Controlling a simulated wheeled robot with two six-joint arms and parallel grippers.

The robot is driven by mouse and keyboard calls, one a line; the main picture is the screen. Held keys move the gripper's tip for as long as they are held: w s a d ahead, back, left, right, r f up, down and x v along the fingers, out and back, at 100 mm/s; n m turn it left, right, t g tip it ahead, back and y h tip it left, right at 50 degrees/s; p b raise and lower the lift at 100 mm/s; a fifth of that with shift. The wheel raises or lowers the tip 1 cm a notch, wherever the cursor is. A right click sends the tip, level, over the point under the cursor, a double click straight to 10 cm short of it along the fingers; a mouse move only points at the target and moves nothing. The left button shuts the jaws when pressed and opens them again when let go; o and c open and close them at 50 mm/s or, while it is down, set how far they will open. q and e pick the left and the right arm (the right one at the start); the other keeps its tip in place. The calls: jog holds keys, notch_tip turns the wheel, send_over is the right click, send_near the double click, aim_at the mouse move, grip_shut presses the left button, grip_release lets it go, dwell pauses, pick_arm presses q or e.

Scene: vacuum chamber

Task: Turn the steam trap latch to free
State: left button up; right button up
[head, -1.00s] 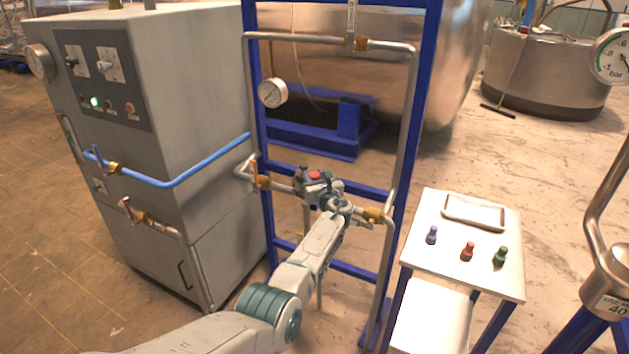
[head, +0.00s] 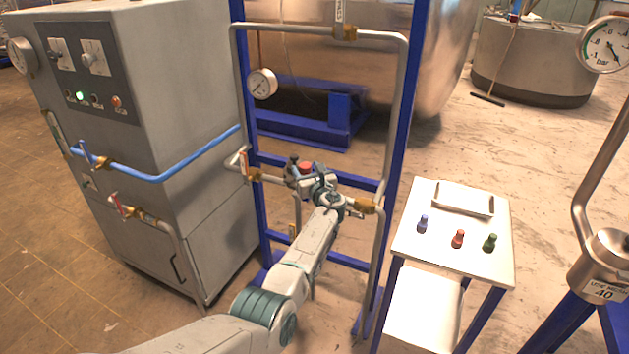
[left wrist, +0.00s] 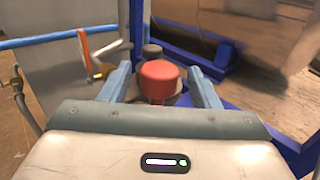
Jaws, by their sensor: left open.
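The steam trap, a fitting with a red cap (head: 305,167), sits on the lower horizontal pipe of the blue frame. The red cap (left wrist: 158,80) also shows in the left wrist view, with a dark round knob (left wrist: 152,50) just behind it. My left gripper (head: 306,174) is at the trap. Its two fingers stand apart on either side of the red cap in the left wrist view (left wrist: 160,84), with gaps on both sides. Which part is the latch, and its position, I cannot tell. My right gripper is not in view.
A valve with an orange-red handle (head: 244,164) is left of the trap on the same pipe. A pressure gauge (head: 262,83) hangs above. A grey control cabinet (head: 190,110) stands left, and a white side table (head: 415,255) with small coloured knobs stands right.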

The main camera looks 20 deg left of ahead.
pick_arm(q)
jog(key=v, duration=0.9)
jog(key=shift+r, duration=0.1)
jog(key=s+a+f+n+g+h, duration=0.1)
jog(key=s+f, duration=0.2)
jog(key=f, duration=0.5)
jog(key=s+f+n+g+h, duration=0.1)
jog(key=s+f+n+h, duration=0.15)
jog(key=f, duration=0.65)
jog(key=s+a+f+n+g+h, duration=0.1)
jog(key=s+f, duration=0.2)
jog(key=f, duration=0.5)
jog(key=s+a+f+n+g+h, duration=0.15)
jog(key=s+f+n+g, duration=0.35)
jog(key=s+f, duration=1.3)
jog(key=s+a+f+n+g+h, duration=0.1)
jog(key=s+f+n, duration=0.5)
jog(key=s, duration=0.9)
jog(key=s+a+f+n+g+h, duration=0.1)
jog(key=s+a+f+n, duration=0.3)
jog(key=s, duration=1.2)
jog(key=s+a+f+n+g+h, duration=0.1)
jog(key=s+a+f+n+g, duration=0.2)
jog(key=s+f+n, duration=0.6)
jog(key=s+f, duration=0.2)
jog(key=s, duration=0.5)
jog(key=shift+s+a+f+g+h, duration=0.15)
jog(key=shift+s+a+g+h, duration=0.1)
jog(key=shift+a+g+h, duration=0.05)
jog(key=shift+c, duration=0.3)
